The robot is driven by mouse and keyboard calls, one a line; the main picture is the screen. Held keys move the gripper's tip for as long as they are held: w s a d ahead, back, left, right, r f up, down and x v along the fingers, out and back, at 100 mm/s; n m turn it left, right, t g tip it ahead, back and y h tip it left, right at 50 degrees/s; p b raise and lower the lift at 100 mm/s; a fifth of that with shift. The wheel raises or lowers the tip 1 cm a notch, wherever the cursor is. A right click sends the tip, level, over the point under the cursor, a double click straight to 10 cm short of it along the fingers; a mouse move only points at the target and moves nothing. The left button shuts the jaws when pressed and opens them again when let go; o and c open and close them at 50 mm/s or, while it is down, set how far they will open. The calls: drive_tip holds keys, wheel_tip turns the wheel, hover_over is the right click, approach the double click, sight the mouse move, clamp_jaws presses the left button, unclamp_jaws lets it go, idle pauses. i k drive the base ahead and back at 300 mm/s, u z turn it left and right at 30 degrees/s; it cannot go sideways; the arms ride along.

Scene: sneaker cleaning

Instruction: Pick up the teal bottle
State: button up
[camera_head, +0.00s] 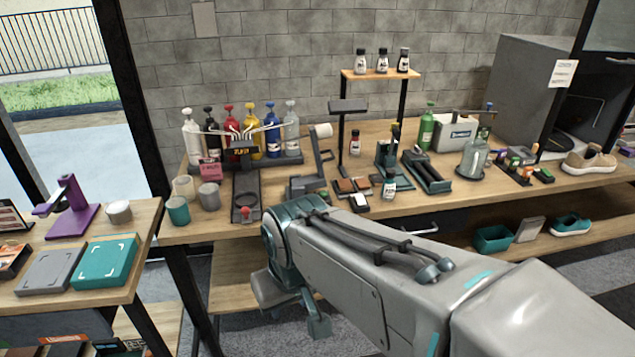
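No bottle stands out as plainly teal. A small bottle with a teal label (389,187) stands upright near the front middle of the workbench. A green bottle (427,130) stands upright farther back to its right. A grey-green translucent bottle (472,160) stands right of the black holder. My arm reaches in from the lower right across the front of the bench. What looks like part of my gripper (318,322) hangs below the wrist, in front of the bench and apart from these bottles. The rest of it is hidden by my arm, so its fingers cannot be judged.
The wooden workbench (330,217) is crowded. A rack of several coloured bottles stands at the back left, beside cups. Small bottles stand on a raised shelf (373,76). A sneaker (590,161) sits at the right. A side table (140,225) stands at the left.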

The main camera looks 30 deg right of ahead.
sight(388, 188)
drive_tip(key=u, duration=1.25)
drive_tip(key=k, duration=1.2)
drive_tip(key=z, duration=1.8)
drive_tip(key=i, duration=0.5)
drive_tip(key=z, duration=0.05)
